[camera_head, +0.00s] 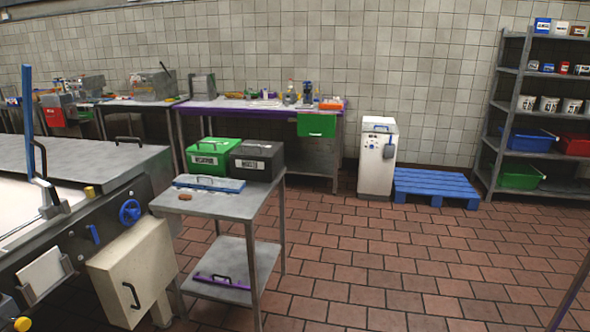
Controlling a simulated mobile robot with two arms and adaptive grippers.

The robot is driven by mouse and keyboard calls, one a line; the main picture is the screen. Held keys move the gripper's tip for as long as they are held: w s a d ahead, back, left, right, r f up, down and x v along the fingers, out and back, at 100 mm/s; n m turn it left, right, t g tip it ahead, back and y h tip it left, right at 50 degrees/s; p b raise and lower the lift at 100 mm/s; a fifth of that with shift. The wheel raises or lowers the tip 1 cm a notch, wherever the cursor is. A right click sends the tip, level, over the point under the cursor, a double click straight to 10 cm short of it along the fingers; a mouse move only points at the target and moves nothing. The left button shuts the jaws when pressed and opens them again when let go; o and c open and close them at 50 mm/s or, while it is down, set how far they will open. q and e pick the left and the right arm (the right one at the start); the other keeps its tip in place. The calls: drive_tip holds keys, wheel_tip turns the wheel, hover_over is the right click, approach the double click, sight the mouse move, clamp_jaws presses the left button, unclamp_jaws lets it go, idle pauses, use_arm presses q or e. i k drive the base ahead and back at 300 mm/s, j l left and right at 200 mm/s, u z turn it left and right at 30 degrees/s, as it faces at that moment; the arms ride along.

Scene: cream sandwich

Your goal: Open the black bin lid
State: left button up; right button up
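The black bin (268,168) stands on the grey metal trolley table (232,205), beside the green bin (207,160) and touching or nearly touching it. Its black lid (262,147) appears shut, with a dark handle on or near its top. A white label with dark lettering is on the bin's front. Neither my left nor my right gripper is in view.
A blue-lidded tray (208,183) and a small brown item (185,196) lie in front of the bins. A large machine (85,245) stands at the left. A white cabinet (377,160) and blue pallet (436,183) are behind. Tiled floor (400,270) to the right is clear.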

sight(249, 149)
drive_tip(key=i, duration=1.1)
drive_tip(key=i+u, duration=0.1)
drive_tip(key=i, duration=0.95)
drive_tip(key=l, duration=0.1)
